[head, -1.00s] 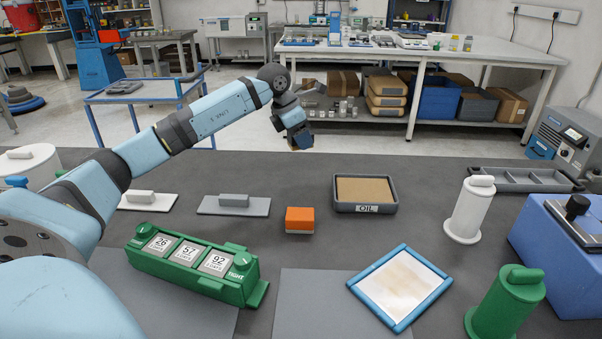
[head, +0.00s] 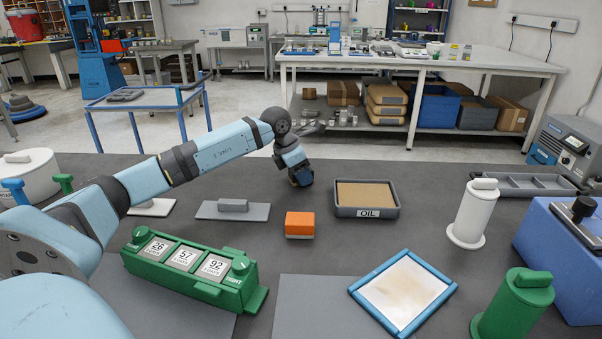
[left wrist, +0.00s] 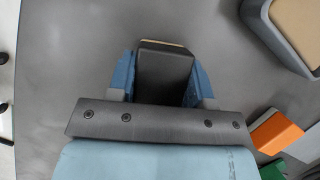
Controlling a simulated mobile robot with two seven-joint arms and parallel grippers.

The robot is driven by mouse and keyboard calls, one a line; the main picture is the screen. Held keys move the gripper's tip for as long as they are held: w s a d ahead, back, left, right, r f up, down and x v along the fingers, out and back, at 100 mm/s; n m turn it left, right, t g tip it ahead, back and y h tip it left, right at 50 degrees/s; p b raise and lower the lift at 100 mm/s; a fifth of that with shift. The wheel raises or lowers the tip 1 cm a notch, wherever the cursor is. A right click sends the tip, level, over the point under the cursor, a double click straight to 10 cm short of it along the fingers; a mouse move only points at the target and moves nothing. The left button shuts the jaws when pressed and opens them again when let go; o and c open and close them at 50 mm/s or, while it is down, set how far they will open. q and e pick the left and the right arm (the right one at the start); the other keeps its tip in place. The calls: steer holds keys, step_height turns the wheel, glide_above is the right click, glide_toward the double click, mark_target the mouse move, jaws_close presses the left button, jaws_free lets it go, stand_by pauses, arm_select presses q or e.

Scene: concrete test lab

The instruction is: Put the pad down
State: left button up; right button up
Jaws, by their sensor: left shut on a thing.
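My left gripper (head: 300,178) is low over the far part of the dark table (head: 150,232), to the left of and behind the oil tray (head: 364,212). In the left wrist view its blue fingers (left wrist: 164,82) are shut on a dark grey block-shaped pad (left wrist: 164,75) with a thin tan edge at its far end. In the head view the pad is mostly hidden by the gripper. I cannot tell whether its underside touches the table. My right gripper is not in view.
An orange block (head: 299,225) lies nearer me. The tray also shows in the left wrist view (left wrist: 262,32). A grey plate with a handle (head: 233,208), a green counter box (head: 190,268), a blue-framed sheet (head: 403,290) and a white cylinder (head: 473,215) stand around. Bare table surrounds the gripper.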

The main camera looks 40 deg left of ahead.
arm_select(q)
steer(key=o, duration=1.1)
steer(key=shift+f, duration=0.15)
steer(key=shift+o, duration=0.2)
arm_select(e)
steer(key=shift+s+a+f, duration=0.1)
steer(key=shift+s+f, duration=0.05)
arm_select(q)
steer(key=shift+r, duration=0.4)
steer(key=p+v, duration=0.2)
steer(key=v, duration=0.9)
steer(key=shift+s+a+r, duration=0.15)
steer(key=shift+s+r, duration=0.05)
steer(key=shift+s, duration=0.05)
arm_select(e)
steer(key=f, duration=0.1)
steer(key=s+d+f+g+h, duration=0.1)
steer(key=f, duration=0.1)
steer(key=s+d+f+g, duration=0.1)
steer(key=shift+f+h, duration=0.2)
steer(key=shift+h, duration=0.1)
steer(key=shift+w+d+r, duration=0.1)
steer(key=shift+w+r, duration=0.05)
